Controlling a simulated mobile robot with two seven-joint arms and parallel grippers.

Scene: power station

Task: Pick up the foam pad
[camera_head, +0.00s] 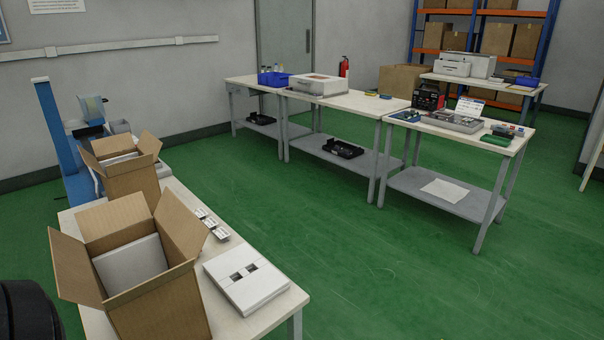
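A flat white pad with two dark square cutouts (247,284), which looks like the foam pad, lies on the near table (268,318) at the bottom centre, to the right of an open cardboard box (170,310). A plain pale slab (130,264) is inside this box; I cannot tell whether it is also foam. Neither of my grippers is in view. A dark rounded part at the bottom left corner looks like one of my arm links.
A second open box (130,178) stands farther back, near a blue post (55,130). Several small pale items (212,224) lie behind the pad. Green floor (340,235) is clear between the near table and the far workbenches (340,103).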

